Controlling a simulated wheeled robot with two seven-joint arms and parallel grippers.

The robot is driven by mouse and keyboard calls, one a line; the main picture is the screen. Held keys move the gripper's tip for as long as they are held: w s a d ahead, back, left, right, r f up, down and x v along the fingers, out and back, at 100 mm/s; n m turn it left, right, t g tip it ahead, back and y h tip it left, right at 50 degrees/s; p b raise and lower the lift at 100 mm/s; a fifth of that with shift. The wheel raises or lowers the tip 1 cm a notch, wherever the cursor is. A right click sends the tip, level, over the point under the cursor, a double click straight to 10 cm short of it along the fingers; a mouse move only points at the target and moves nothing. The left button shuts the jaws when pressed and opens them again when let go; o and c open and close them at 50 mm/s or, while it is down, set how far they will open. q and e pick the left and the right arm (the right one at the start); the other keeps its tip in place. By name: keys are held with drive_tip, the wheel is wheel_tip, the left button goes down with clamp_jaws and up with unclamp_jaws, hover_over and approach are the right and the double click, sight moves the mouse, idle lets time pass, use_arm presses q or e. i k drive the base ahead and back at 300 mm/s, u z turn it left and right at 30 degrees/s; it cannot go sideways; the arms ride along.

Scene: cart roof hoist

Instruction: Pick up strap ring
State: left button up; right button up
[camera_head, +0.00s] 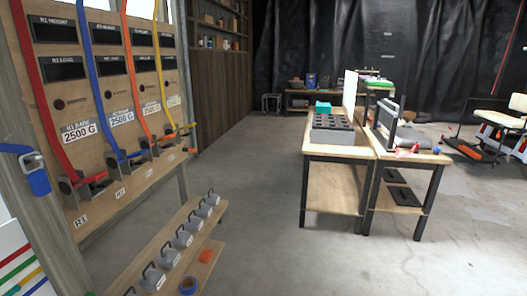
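No part of either gripper shows in the head view. Several straps hang down the wooden panel at the left: a red strap (42,85), a blue strap (92,70), an orange strap (131,75) and a yellow strap (160,60). Their lower ends meet small coloured fittings above a ledge. I cannot tell which piece is the strap ring. A blue buckle (37,177) is on the post at the far left.
Several grey weights with handles (183,240) stand in a row on a low wooden bench. Two tables (340,152) stand right of centre, one bearing a grey crate (335,134). Open concrete floor (250,200) lies between bench and tables. A white chair (505,110) is far right.

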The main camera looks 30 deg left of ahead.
sight(40, 183)
drive_tip(key=i, duration=2.3)
drive_tip(key=u, duration=2.9)
drive_tip(key=i, duration=0.2)
drive_tip(key=z, duration=0.05)
